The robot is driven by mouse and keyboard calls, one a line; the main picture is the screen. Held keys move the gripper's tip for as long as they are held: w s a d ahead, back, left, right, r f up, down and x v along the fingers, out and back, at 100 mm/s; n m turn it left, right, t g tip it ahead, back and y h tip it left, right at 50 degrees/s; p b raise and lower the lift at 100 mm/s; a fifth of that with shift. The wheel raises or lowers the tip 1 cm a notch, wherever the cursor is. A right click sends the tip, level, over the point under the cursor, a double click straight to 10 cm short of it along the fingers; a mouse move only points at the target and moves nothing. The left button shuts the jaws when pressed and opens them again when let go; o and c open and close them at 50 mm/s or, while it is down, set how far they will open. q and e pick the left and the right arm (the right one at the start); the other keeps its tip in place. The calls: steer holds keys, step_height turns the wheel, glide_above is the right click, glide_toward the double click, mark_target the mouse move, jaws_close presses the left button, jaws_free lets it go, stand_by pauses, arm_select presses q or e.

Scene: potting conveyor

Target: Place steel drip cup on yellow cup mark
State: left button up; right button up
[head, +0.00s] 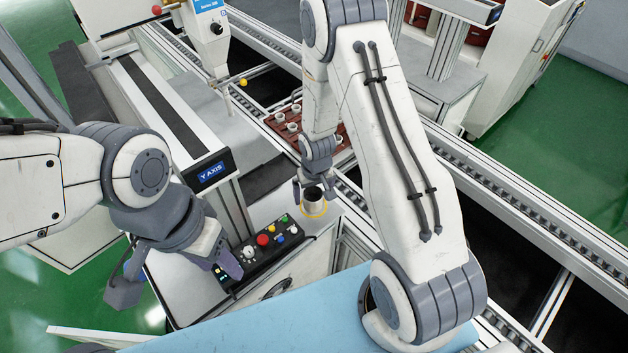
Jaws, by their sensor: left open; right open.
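The steel drip cup (314,202) is a small grey cup with a dark open top. It stands upright on the white cabinet top, and the yellow cup mark (318,215) shows as a thin ring around its lower part. My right gripper (314,190) is open, pointing down over the cup, with one finger at each side. I cannot tell whether the fingers touch it. My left gripper (178,277) is open and empty at the lower left, beside the control panel.
The black control panel (256,262) with coloured buttons lies just left of the cup. Behind are a red-brown tray (338,157) with several small cups and a long conveyor rail (500,197). A Y AXIS gantry post (230,205) stands between my arms.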

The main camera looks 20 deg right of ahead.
step_height(320, 180, up, 3)
steer(key=shift+s+f+p, duration=0.1)
steer(key=shift+f+p, duration=0.05)
steer(key=shift+p, duration=0.3)
step_height(320, 180, up, 8)
steer(key=s+b, duration=0.1)
steer(key=b, duration=0.1)
steer(key=s+a+r+n, duration=0.3)
steer(key=s+a+r, duration=0.5)
steer(key=a+r, duration=0.15)
steer(key=s+a+r+n, duration=0.2)
steer(key=s, duration=0.5)
steer(key=s+a+r+n+g+y, duration=0.1)
steer(key=s+a+r+n, duration=0.1)
steer(key=s, duration=0.5)
steer(key=shift+s+a+r+n, duration=0.2)
steer(key=shift+a+r+n, duration=0.1)
steer(key=shift+r, duration=0.45)
steer(key=shift+f, duration=0.1)
step_height(320, 180, down, 4)
steer(key=b, duration=0.4)
steer(key=shift+f+b, duration=0.2)
steer(key=shift+b, duration=0.15)
